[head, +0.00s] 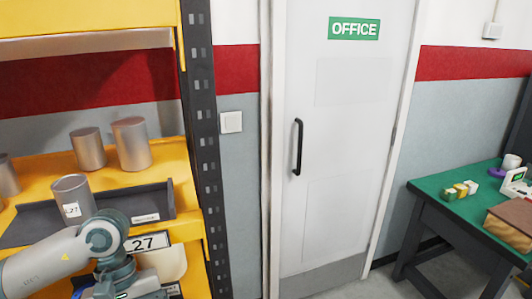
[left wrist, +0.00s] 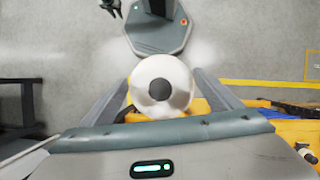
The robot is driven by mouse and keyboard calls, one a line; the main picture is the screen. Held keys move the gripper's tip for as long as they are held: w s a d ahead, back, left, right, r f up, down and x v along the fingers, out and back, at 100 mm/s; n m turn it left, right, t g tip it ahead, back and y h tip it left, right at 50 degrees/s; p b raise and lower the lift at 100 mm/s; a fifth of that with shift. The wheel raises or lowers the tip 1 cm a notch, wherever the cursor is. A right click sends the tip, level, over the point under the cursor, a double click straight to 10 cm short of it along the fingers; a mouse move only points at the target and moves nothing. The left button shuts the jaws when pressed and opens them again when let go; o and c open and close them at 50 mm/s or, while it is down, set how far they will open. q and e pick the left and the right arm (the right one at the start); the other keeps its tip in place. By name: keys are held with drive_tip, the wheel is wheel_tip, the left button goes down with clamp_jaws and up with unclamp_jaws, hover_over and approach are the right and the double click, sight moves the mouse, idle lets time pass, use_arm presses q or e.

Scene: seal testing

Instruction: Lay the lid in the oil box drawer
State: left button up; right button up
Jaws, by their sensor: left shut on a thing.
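My left arm comes in at the lower left of the head view, in front of the yellow shelf; its fingertips are hidden or out of frame there. In the left wrist view my left gripper (left wrist: 168,88) is shut on a round white thing with a dark centre, which looks like the lid (left wrist: 145,75). It is held between the two grey fingers, clear of the floor behind it. A cream piece (head: 168,262) shows beside the wrist in the head view; I cannot tell whether it is the lid. I cannot make out the oil box drawer. My right gripper is not recognisable.
The yellow shelf (head: 170,160) carries several metal cans, one labelled L27 (head: 73,197), and a dark tray (head: 160,199). A black upright (head: 205,130) edges it. An office door (head: 340,150) stands centre, a green-topped table (head: 440,195) right. Yellow surfaces (left wrist: 205,104) lie beyond the left gripper.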

use_arm(q)
wheel_tip(320, 180, down, 13)
drive_tip(key=w+m+y, duration=0.1)
drive_tip(key=m+y, duration=0.1)
drive_tip(key=m, duration=0.3)
drive_tip(key=shift+w+d+f, duration=0.15)
drive_tip(key=shift+d, duration=0.1)
use_arm(e)
drive_tip(key=shift+a, duration=0.3)
use_arm(q)
wheel_tip(320, 180, down, 8)
drive_tip(key=b, duration=0.8)
use_arm(e)
wheel_tip(320, 180, down, 8)
drive_tip(key=shift+d, duration=0.25)
use_arm(q)
drive_tip(key=shift+f, duration=0.1)
